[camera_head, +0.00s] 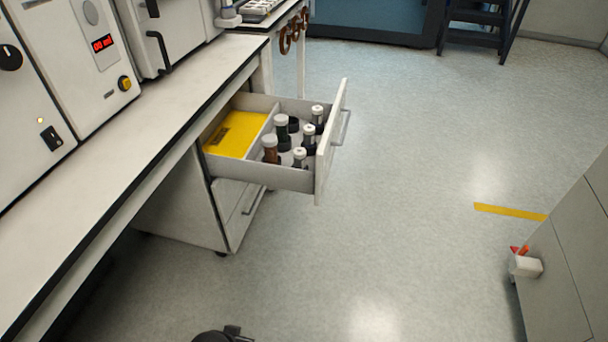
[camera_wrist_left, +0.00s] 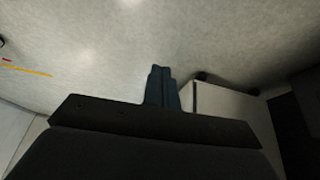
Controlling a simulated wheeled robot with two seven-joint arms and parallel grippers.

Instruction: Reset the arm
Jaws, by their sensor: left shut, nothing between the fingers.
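My left gripper (camera_wrist_left: 161,72) shows in the left wrist view with its two dark blue fingers together and nothing between them. It is over bare floor, to the left of a white cabinet (camera_wrist_left: 232,105). In the head view only a dark piece of my own body (camera_head: 222,335) shows at the bottom edge, and I cannot tell which part it is. My right gripper is in neither view.
A drawer (camera_head: 285,179) stands open under the bench (camera_head: 130,135), holding several bottles (camera_head: 281,128) and a yellow item (camera_head: 237,134). White machines (camera_head: 75,60) stand on the bench. A grey cabinet (camera_head: 572,265) is at right. The floor between is clear.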

